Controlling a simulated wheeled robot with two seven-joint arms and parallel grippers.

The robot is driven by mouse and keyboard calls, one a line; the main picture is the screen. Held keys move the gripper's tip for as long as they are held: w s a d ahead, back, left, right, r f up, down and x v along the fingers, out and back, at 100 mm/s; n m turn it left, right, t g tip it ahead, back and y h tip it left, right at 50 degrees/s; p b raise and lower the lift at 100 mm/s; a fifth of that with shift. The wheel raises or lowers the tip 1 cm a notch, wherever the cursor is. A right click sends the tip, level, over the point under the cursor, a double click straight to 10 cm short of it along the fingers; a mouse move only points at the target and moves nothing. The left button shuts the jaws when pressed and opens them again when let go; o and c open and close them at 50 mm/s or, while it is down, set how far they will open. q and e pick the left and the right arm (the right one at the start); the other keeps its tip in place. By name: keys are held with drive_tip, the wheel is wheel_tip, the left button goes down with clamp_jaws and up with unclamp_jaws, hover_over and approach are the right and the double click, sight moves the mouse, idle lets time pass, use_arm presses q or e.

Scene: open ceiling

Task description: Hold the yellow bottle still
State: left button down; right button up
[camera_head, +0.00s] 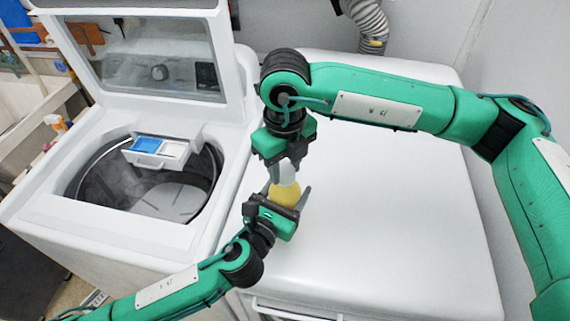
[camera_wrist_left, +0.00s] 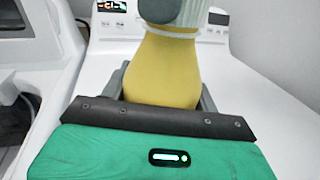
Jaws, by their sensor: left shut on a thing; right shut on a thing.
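The yellow bottle (camera_head: 285,193) is upright above the white dryer top, with a white cap (camera_head: 287,173) on it. It also shows in the left wrist view (camera_wrist_left: 163,70), filling the space between the fingers. My left gripper (camera_head: 287,197) comes in from the lower left and is shut on the bottle's yellow body. My right gripper (camera_head: 285,165) comes down from above and is shut on the white cap. The bottle's base is hidden behind my left gripper, so I cannot tell whether it touches the surface.
An open washing machine (camera_head: 45,205) stands to the left, its lid (camera_head: 150,55) raised and its detergent drawer (camera_head: 160,150) over the drum. An orange-topped spray bottle (camera_head: 56,124) stands at the far left. The dryer top (camera_head: 390,215) is clear to the right. A grey hose (camera_head: 370,25) hangs behind.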

drive_tip(key=n, duration=0.7)
drive_tip(key=shift+n, duration=0.4)
drive_tip(key=n, duration=1.3)
drive_tip(key=shift+r+n, duration=0.1)
drive_tip(key=shift+n, duration=0.3)
drive_tip(key=n, duration=0.7)
drive_tip(key=shift+r, duration=0.1)
